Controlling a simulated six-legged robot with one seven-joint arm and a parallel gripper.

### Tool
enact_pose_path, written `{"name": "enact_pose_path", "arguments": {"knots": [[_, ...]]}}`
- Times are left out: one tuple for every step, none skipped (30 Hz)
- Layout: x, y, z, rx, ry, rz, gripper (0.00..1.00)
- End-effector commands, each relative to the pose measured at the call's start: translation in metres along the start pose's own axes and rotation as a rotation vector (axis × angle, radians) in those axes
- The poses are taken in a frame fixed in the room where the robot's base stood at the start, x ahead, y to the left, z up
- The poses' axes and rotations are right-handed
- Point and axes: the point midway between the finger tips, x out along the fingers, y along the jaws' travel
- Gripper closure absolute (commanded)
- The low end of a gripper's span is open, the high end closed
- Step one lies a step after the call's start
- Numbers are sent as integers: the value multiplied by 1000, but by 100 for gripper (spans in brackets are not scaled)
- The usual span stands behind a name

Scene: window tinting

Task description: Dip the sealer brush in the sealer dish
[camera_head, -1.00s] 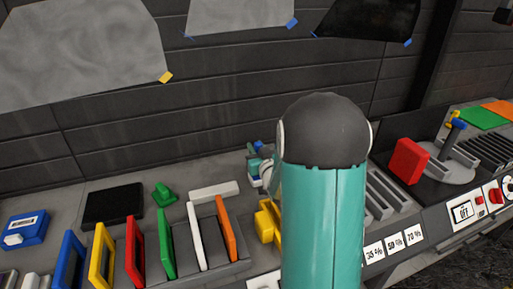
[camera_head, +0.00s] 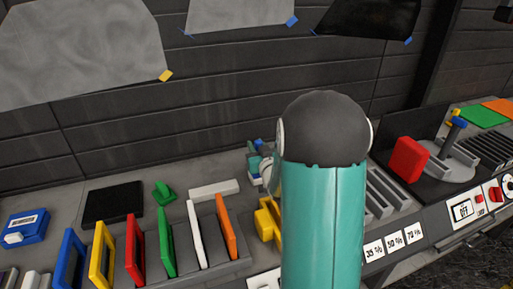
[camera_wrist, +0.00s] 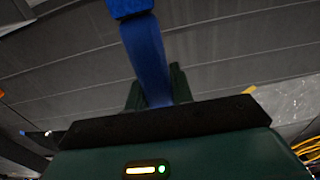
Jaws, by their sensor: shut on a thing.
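In the wrist view, my gripper (camera_wrist: 158,92) is shut on a blue handle-like thing (camera_wrist: 146,58), probably the sealer brush. It sticks out from between the dark green fingers and ends in a wider blue block at the top edge. No bristles can be made out. In the head view, my teal arm covers most of my gripper; a small blue and teal part (camera_head: 257,150) shows just left of the arm, above the back of the bench. I cannot make out the sealer dish in either view; it may be hidden behind my arm.
Colored upright frames stand in a rack (camera_head: 225,268) left of my arm. Near them are a black pad (camera_head: 113,204), a green piece (camera_head: 163,193), a white bar (camera_head: 214,190) and a yellow part (camera_head: 265,222). A red block (camera_head: 408,160) stands at right. A dark plank wall (camera_head: 200,110) rises behind.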

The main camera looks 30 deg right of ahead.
Motion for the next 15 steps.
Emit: {"name": "enact_pose_path", "arguments": {"knots": [[0, 0, -5, -1, 3, 0, 100], [0, 0, -8, -1, 3, 0, 100], [0, 0, -10, -1, 3, 0, 100], [0, 0, -13, 0, 3, 0, 100], [0, 0, -15, 0, 4, 0, 100], [0, 0, -18, -1, 4, 0, 100], [0, 0, -20, -1, 4, 0, 100], [0, 0, -22, -1, 3, 0, 100], [0, 0, -25, -1, 3, 0, 100], [0, 0, -27, -2, 4, 0, 100], [0, 0, -30, -2, 4, 0, 100], [0, 0, -32, -2, 4, 0, 100], [0, 0, -35, -2, 3, 0, 100], [0, 0, -37, -1, 3, -1, 100], [0, 0, -40, -1, 3, -1, 100]]}}
